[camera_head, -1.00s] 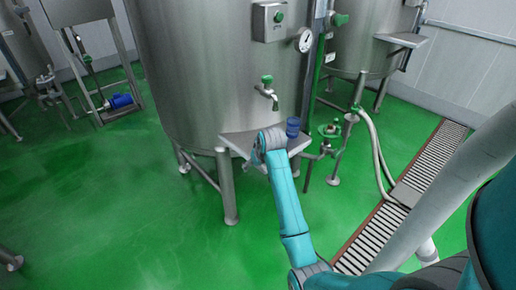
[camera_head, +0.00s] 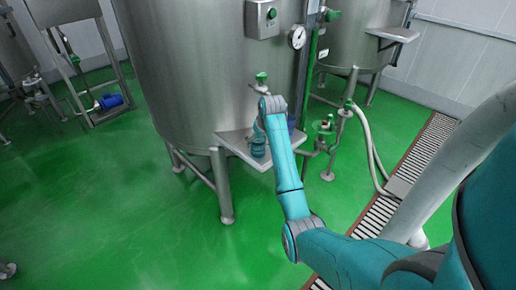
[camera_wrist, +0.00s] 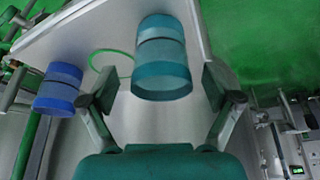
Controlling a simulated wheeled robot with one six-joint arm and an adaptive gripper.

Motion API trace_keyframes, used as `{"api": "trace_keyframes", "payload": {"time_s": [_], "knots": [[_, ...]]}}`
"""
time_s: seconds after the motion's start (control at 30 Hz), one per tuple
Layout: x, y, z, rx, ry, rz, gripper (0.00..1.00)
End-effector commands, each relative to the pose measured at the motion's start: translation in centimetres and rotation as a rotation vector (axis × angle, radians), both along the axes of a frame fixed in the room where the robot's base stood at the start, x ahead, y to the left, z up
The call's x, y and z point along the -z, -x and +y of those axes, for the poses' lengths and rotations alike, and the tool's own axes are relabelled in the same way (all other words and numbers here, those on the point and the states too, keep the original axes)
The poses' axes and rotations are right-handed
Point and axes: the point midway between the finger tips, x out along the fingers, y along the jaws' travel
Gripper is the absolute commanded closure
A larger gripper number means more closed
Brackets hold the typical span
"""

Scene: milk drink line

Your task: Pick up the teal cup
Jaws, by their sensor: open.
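The teal cup (camera_wrist: 161,62) stands on a small metal shelf (camera_wrist: 85,30) in the wrist view. It also shows in the head view (camera_head: 258,146), just left of my arm. My gripper (camera_wrist: 156,85) is open, with one finger on each side of the cup's near end. The cup looks to be between the fingers, with a gap at the left finger; whether the right finger touches it I cannot tell.
A blue cup (camera_wrist: 58,89) stands on the shelf left of my gripper, close to the left finger. A green ring (camera_wrist: 108,66) lies between the cups.

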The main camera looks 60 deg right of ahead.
Motion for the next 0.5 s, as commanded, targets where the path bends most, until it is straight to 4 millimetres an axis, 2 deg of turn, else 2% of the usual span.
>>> {"api": "trace_keyframes", "payload": {"time_s": [0.3,0.5], "knots": [[3.9,-1.2,-0.7,0.000,-0.001,0.002,0.11],[4.6,-1.5,-0.9,0.000,0.000,0.000,0.11]]}}
